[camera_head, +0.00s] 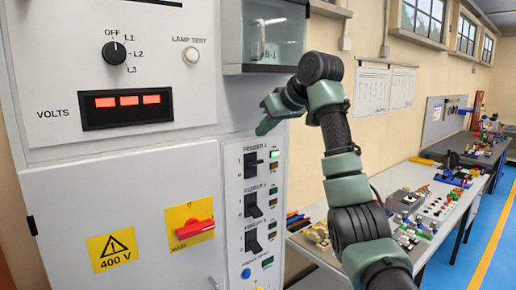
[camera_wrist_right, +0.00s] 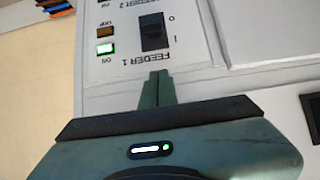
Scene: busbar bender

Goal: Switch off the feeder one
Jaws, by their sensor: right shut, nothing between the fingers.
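The feeder one switch (camera_head: 252,165) is the top black toggle on the white feeder panel (camera_head: 236,190) in the head view. In the wrist view, which is upside down, the same black switch (camera_wrist_right: 153,36) stands beside the O and I marks. Its green ON lamp (camera_wrist_right: 105,48) is lit and the amber TRIP lamp (camera_wrist_right: 106,31) looks dim. My right gripper (camera_head: 262,130) is just above the panel's top label in the head view. In the wrist view its green fingers (camera_wrist_right: 158,75) are shut and empty, pointing at the FEEDER 1 label, apart from the switch. My left gripper is out of view.
Feeder two (camera_head: 253,204) and a third toggle (camera_head: 253,240) sit below, with a blue button (camera_head: 246,273) under them. A red rotary handle (camera_head: 194,228) juts out to the left. A glass-fronted box (camera_head: 273,38) overhangs above. A cluttered bench (camera_head: 420,215) stands at right.

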